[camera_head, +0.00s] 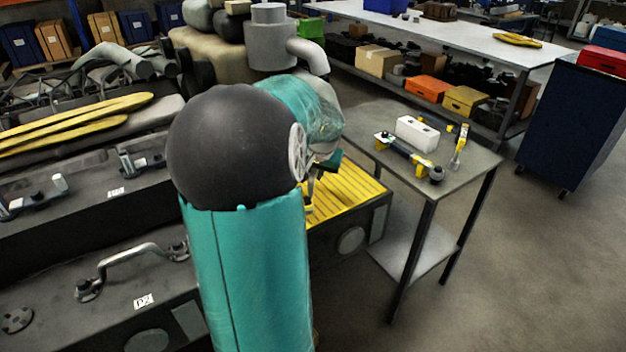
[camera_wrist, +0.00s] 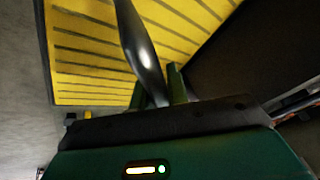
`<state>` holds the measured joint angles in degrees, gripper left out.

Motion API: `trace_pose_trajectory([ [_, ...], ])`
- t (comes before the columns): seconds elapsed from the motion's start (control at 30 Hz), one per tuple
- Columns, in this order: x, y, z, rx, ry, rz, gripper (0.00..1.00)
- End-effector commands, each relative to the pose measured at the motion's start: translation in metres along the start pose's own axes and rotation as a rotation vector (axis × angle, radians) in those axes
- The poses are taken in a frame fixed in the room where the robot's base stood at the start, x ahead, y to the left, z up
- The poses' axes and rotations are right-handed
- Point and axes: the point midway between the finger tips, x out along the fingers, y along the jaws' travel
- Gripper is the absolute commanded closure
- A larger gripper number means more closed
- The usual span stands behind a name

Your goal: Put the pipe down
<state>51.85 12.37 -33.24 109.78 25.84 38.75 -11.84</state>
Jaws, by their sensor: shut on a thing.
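My gripper (camera_wrist: 157,88) is shut on a dark, shiny, curved pipe (camera_wrist: 142,48) in the wrist view. The pipe runs up and away from the fingers across a yellow slatted surface (camera_wrist: 85,70). I cannot tell whether the pipe touches the slats. In the head view my arm hides most of the gripper and the pipe. The yellow slatted surface (camera_head: 352,199) shows there just right of my arm, on top of a dark block. A similar curved metal pipe (camera_head: 130,262) is fitted on the engine block near a "P2" label.
A grey side table (camera_head: 470,157) beside the yellow surface holds a white block (camera_head: 417,133) and several tools. A long workbench (camera_head: 450,40) stands behind, and a blue cabinet (camera_head: 570,125) at right. The engine (camera_head: 60,250) fills the left. The floor at lower right is clear.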

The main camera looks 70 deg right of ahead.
Motion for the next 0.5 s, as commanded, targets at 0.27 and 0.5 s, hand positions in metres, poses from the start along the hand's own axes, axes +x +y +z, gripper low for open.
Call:
trace_pose_trajectory([
  [0.27, 0.025, 0.005, 0.011, 0.000, 0.000, 0.000, 1.00],
  [0.5, 0.026, 0.005, 0.012, 0.001, -0.001, 0.000, 1.00],
])
